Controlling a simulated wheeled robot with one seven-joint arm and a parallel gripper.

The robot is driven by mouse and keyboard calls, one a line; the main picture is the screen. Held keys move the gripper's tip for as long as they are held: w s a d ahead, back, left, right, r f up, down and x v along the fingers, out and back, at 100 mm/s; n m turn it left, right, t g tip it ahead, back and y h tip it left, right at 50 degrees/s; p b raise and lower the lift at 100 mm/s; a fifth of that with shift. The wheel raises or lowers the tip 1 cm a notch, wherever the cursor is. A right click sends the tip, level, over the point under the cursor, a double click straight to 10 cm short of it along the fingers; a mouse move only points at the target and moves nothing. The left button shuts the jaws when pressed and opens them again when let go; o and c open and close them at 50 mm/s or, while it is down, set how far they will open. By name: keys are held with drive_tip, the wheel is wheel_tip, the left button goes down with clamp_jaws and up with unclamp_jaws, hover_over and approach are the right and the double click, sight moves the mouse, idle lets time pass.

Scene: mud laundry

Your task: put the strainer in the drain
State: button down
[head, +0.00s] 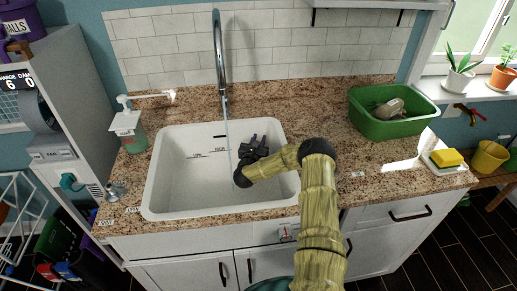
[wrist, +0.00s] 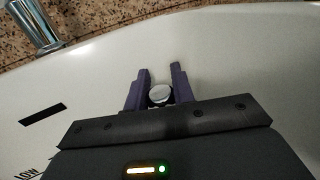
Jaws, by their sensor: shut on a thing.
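My gripper (head: 257,145) is inside the white sink basin (head: 172,190), right of the water stream in the head view. In the wrist view my gripper (wrist: 161,85) is shut on a small round silver piece (wrist: 160,95), which looks like the strainer's knob. The rest of the strainer is hidden there, and I cannot make it out in the head view. The drain shows in neither view; my arm and gripper cover part of the basin floor.
A tall chrome faucet (head: 219,60) stands behind the basin. A soap bottle (head: 128,130) and a small metal fitting (head: 117,191) are on the left counter. A green tub (head: 390,127) and a yellow sponge (head: 447,158) are on the right. The basin's left half is clear.

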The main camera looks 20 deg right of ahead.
wheel_tip(320, 180, down, 4)
drive_tip(key=shift+w+a+f, duration=0.1)
drive_tip(key=shift+w, duration=0.05)
drive_tip(key=shift+a+f, duration=0.1)
drive_tip(key=shift+f, duration=0.05)
drive_tip(key=shift+s+d+f, duration=0.15)
drive_tip(key=shift+s+d, duration=0.05)
drive_tip(key=shift+d, duration=0.15)
drive_tip(key=c, duration=1.3)
unclamp_jaws()
drive_tip(key=shift+o, duration=0.6)
drive_tip(key=shift+a, duration=0.15)
